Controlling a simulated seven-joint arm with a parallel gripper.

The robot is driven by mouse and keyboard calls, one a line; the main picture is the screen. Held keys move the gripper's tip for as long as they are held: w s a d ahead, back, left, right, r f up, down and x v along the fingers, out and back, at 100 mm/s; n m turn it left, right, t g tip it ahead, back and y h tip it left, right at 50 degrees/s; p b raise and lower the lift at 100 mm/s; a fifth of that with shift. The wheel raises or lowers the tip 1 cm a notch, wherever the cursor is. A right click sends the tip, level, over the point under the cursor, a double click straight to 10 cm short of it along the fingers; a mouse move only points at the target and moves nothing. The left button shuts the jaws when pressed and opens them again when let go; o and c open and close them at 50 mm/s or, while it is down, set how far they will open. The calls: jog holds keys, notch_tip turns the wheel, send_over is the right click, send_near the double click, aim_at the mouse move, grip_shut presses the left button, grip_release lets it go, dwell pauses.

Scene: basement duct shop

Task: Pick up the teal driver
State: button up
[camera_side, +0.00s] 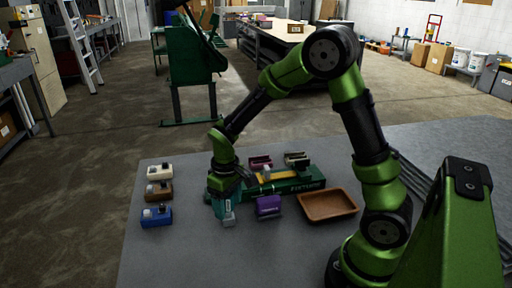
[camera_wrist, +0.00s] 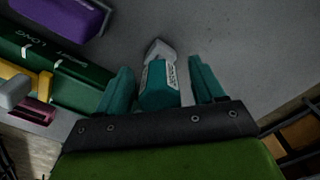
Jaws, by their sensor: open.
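The teal driver (camera_wrist: 158,84) is a small teal block with a white printed label and a silver-grey end. In the wrist view it lies between the two teal fingers of my gripper (camera_wrist: 160,68), with a gap on each side. My gripper is open and points down at the table. In the side view, my gripper (camera_side: 221,200) is low over the table, left of the green holder. The driver (camera_side: 229,216) shows there only partly, mixed with the fingers of similar colour.
A green holder (camera_side: 308,186) with printed words stands close right of my gripper. A purple driver (camera_side: 268,205) sits before it; maroon (camera_side: 260,162) and dark (camera_side: 297,159) ones stand behind. White (camera_side: 160,171), brown (camera_side: 158,191) and blue (camera_side: 157,216) ones stand left. A brown tray (camera_side: 327,218) lies right.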

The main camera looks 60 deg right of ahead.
aim_at(231, 195)
jog(key=shift+f, duration=0.3)
jog(key=c, duration=1.2)
jog(key=shift+r, duration=0.1)
jog(key=shift+r, duration=0.5)
jog(key=r, duration=0.1)
jog(key=s+r, duration=0.1)
jog(key=shift+r, duration=0.3)
jog(key=s+r, duration=0.1)
jog(key=s, duration=1.4)
jog(key=shift+a+r, duration=0.15)
